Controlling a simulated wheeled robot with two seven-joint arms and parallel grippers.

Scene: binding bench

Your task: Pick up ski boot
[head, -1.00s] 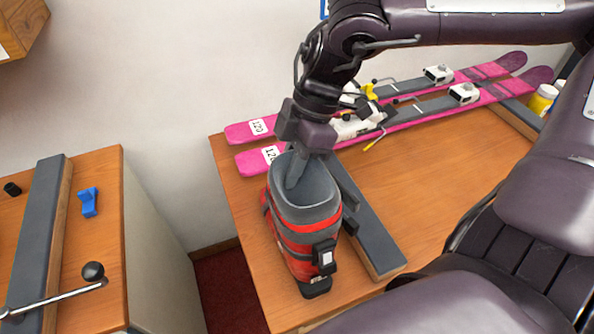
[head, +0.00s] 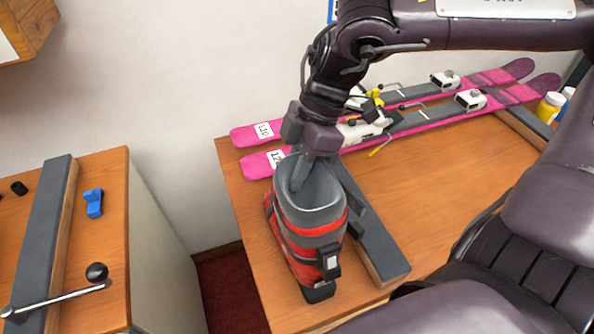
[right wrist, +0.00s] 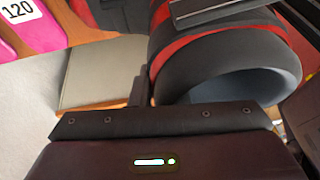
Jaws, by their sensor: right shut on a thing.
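The ski boot (head: 309,228) is grey and red with a dark buckle on its front. It stands upright at the left end of the wooden bench, beside a grey-topped rail. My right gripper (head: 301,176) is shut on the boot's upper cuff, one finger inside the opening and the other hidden. I cannot tell whether the boot's sole touches the bench. My left gripper is not in view.
Two pink skis (head: 430,119) with bindings lie along the bench's back. A grey-topped rail (head: 374,232) lies right of the boot. A yellow jar (head: 549,107) is at the far right. Another bench (head: 104,240) with a blue piece (head: 94,203) stands left, across a gap.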

